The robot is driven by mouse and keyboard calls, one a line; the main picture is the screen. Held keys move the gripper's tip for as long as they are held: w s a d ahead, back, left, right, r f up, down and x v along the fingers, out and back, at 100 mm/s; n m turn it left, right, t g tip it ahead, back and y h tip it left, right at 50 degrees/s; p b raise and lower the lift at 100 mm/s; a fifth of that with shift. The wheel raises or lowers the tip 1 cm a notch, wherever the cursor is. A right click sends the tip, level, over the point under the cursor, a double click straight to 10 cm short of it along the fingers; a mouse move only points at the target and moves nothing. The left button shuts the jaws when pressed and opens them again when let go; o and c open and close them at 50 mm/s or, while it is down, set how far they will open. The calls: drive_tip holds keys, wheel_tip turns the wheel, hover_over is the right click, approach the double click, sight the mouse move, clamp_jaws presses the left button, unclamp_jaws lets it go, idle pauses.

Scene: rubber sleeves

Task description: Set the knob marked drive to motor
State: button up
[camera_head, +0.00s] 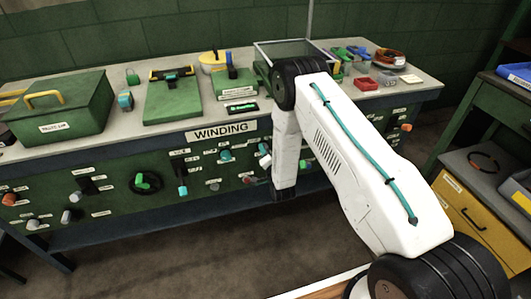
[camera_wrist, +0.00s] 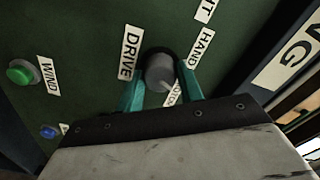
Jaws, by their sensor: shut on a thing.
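The drive knob (camera_wrist: 160,72) is a grey round knob on the dark green panel in the wrist view. The label DRIVE (camera_wrist: 130,52) is beside it on the left. The label HAND (camera_wrist: 201,47) is at its upper right. Another label (camera_wrist: 172,95), partly hidden, lies below right by a finger and seems to read MOTOR. My gripper (camera_wrist: 160,85) has its two teal fingers on either side of the knob and is shut on it. I cannot tell which label the knob points to. In the head view my arm hides the gripper and this knob.
A green button (camera_wrist: 21,72) labelled WIND and a blue button (camera_wrist: 48,131) are to the left in the wrist view. In the head view the panel under the WINDING sign (camera_head: 222,132) carries several other knobs and levers. The bench top (camera_head: 130,150) above holds boxes and tools.

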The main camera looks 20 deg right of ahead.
drive_tip(key=shift+m, duration=1.1)
drive_tip(key=o, duration=1)
drive_tip(key=s, duration=0.8)
drive_tip(key=shift+w, duration=0.1)
